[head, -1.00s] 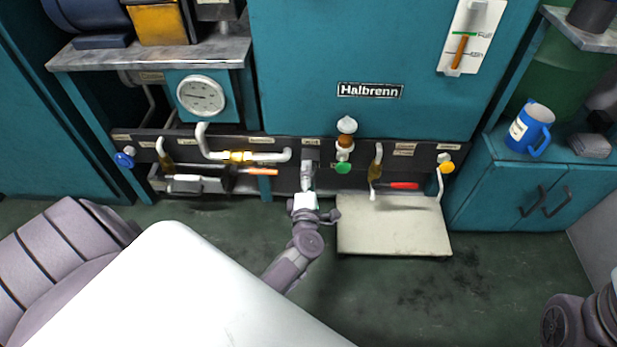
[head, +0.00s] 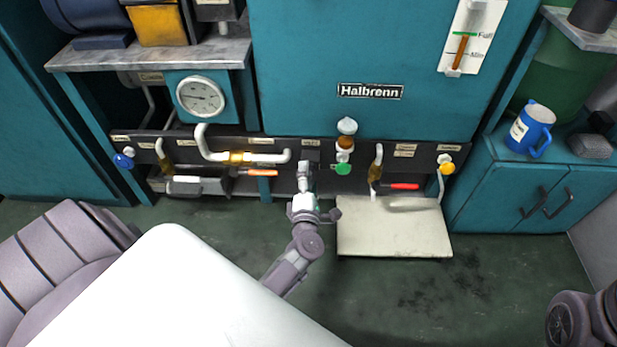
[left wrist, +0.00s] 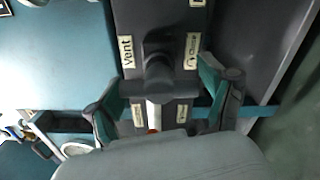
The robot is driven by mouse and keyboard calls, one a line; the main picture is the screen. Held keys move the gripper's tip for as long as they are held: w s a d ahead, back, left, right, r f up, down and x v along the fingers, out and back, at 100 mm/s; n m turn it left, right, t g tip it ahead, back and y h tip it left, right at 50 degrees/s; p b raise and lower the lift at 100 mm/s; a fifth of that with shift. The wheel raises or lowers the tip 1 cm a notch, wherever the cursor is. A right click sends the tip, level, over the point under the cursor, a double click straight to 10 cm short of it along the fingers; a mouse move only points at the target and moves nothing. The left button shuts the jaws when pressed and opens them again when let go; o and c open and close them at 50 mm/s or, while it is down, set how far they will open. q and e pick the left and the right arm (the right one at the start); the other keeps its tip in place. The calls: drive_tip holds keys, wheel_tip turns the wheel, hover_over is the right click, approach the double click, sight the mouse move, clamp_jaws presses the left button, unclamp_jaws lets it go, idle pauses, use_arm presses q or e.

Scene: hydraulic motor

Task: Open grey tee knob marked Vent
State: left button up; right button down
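The dark grey tee knob (left wrist: 158,72) sticks out from the dark panel, between a "Vent" label (left wrist: 127,52) and a label that seems to read "Close" (left wrist: 191,50). In the head view the knob (head: 309,157) is small, and its bar's angle is hard to tell. My left gripper (left wrist: 164,100) is open, with one finger on each side of the knob's line in the left wrist view. It appears empty and apart from the knob. In the head view my left gripper (head: 304,177) is just below and in front of the knob. My right gripper is out of view.
A white pipe with a brass fitting (head: 237,157) runs left of the knob. A green knob (head: 343,169) under a sight glass is close on the right. A red-handled valve (head: 403,186) and a pale low platform (head: 393,236) are further right. Open floor lies in front.

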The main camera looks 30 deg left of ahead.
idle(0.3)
use_arm(q)
drive_tip(key=v, duration=1.2)
